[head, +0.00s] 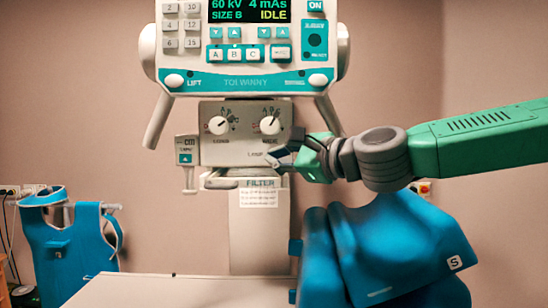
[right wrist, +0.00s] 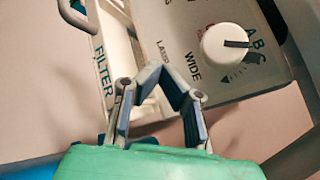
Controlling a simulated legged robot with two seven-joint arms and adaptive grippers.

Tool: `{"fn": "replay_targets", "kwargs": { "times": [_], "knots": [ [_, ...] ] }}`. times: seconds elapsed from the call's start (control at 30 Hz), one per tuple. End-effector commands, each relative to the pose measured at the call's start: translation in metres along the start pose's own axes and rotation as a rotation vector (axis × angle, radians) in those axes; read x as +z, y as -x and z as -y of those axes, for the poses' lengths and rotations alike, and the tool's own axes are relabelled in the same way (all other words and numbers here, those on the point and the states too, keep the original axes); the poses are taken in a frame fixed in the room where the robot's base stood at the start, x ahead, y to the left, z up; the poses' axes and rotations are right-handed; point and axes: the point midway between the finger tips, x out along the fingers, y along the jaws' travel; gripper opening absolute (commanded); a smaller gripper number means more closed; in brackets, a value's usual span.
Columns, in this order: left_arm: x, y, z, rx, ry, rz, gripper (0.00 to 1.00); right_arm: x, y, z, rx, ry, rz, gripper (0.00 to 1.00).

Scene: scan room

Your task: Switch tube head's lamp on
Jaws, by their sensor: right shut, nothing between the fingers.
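The tube head (head: 238,78) hangs in the middle of the head view, its upper panel lit and reading IDLE. Below it is a pale box (head: 212,150) with two white knobs; the right knob (head: 270,125) also shows in the right wrist view (right wrist: 226,45). A small lamp label (right wrist: 163,50) is on the box's face near its lower edge. My right gripper (head: 275,159) is at the box's lower right, its fingertips (right wrist: 162,76) shut and empty beside that label. The fingers hide the spot under the label; I cannot tell whether they touch it. My left gripper is not in view.
A filter slot (head: 258,183) lies just below the box. A small device marked cm (head: 187,158) hangs at its left. Blue aprons hang at left (head: 75,245) and right (head: 400,245). A pale table top (head: 180,290) is below.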

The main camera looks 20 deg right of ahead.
Motion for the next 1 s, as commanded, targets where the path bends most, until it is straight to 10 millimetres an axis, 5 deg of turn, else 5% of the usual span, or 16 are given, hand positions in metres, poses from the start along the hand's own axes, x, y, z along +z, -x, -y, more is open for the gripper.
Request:
{"fn": "replay_targets", "kwargs": {
  "times": [1.0],
  "knots": [
    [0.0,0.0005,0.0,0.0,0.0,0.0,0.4,-0.0017,-0.0058,0.0048,-0.001,0.0,0.0,0.0]
  ]
}}
